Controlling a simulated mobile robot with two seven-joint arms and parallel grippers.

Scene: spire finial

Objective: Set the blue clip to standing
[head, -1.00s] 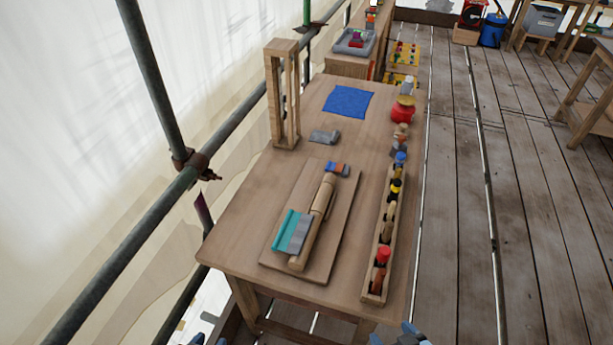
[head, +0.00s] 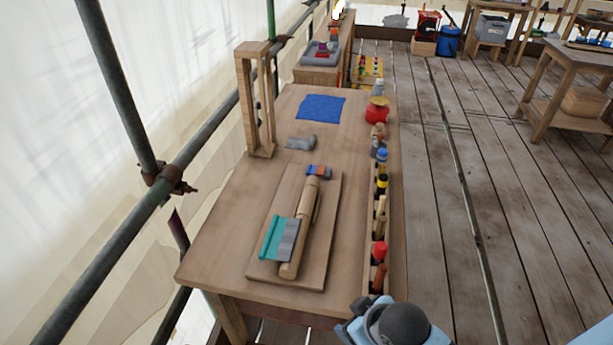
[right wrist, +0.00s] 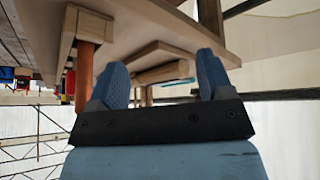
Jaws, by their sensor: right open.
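A small blue and orange-red piece (head: 319,171) lies at the far end of a wooden board (head: 262,272) on the bench; I cannot tell surely whether it is the blue clip. On the board a wooden rod (head: 300,225) lies lengthwise, with a teal strip (head: 270,238) and grey plate (head: 288,240) against it. My right arm shows at the bottom of the head view, near the bench's front right corner. In the right wrist view my right gripper (right wrist: 163,82) is open and empty, with board and bench edges beyond its fingers. My left gripper is not in view.
A narrow rack (head: 366,270) of several tools lines the bench's right edge. A wooden frame (head: 247,110) stands at the back left. A blue cloth (head: 320,108), a grey piece (head: 301,142) and a red pot (head: 377,112) lie farther back. Scaffold poles run along the left.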

